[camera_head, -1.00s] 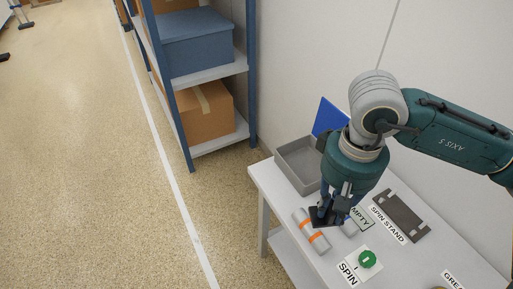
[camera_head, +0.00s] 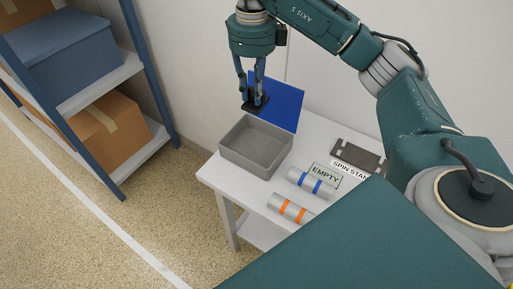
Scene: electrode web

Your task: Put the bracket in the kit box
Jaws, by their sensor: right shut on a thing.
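My right gripper (camera_head: 255,98) is shut on a small dark bracket (camera_head: 257,106), which hangs flat beneath the fingers. It is above the back edge of a grey open-topped box (camera_head: 229,159), which I take to be the kit box. The bracket appears to be in front of a blue upright panel (camera_head: 288,103) behind the box. The inside of the box that shows looks empty. My left gripper is out of view.
The box stands on the left end of a white table (camera_head: 214,173). A shelf (camera_head: 105,81) with boxes stands left.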

